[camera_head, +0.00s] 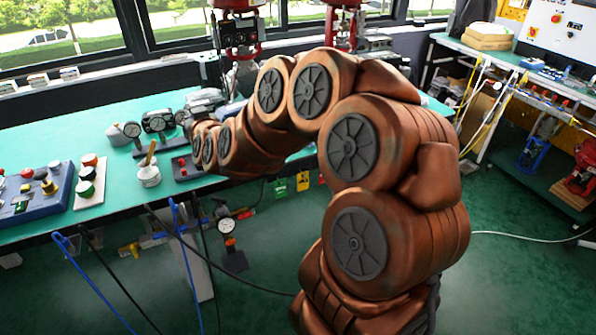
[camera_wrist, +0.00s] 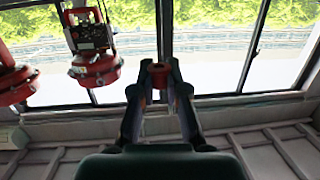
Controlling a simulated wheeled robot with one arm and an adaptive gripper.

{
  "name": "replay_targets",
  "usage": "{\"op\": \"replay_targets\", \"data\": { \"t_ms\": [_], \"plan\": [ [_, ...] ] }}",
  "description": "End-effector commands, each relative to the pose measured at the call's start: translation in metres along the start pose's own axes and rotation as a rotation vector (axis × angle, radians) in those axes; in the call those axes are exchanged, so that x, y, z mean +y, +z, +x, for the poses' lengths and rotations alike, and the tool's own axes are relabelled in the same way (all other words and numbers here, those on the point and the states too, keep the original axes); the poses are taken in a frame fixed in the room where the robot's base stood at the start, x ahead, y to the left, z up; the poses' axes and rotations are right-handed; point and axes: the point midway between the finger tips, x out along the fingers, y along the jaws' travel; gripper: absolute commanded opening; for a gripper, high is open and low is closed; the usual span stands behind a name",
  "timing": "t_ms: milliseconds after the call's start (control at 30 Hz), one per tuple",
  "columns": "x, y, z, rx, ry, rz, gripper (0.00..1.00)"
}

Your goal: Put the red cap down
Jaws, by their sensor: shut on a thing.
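In the wrist view, my gripper (camera_wrist: 159,84) is shut on the red cap (camera_wrist: 158,70), a small reddish piece between its fingertips. The cap shows against the window, clear of any surface in this view. Part of it is hidden by the dark fingers. In the head view, my arm reaches left over the green bench (camera_head: 115,195). The fingertips and the held cap cannot be made out there.
Gauges (camera_head: 131,130) and a white pot (camera_head: 148,175) stand on the bench. A plate (camera_head: 89,183) with coloured buttons and a blue button box (camera_head: 38,190) are at left. Red machines (camera_head: 240,35) stand behind the arm. Bare bench lies between the plate and pot.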

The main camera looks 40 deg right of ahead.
Motion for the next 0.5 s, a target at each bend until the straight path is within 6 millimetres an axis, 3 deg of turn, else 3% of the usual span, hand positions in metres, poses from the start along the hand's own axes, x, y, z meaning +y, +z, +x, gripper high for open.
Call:
{"op": "replay_targets", "data": {
  "t_ms": [33,500],
  "plan": [
    [0.016,0.018,0.001,0.001,0.005,0.001,0.0],
    [0.12,0.096,-0.024,-0.001,0.005,0.002,0.0]
  ]
}}
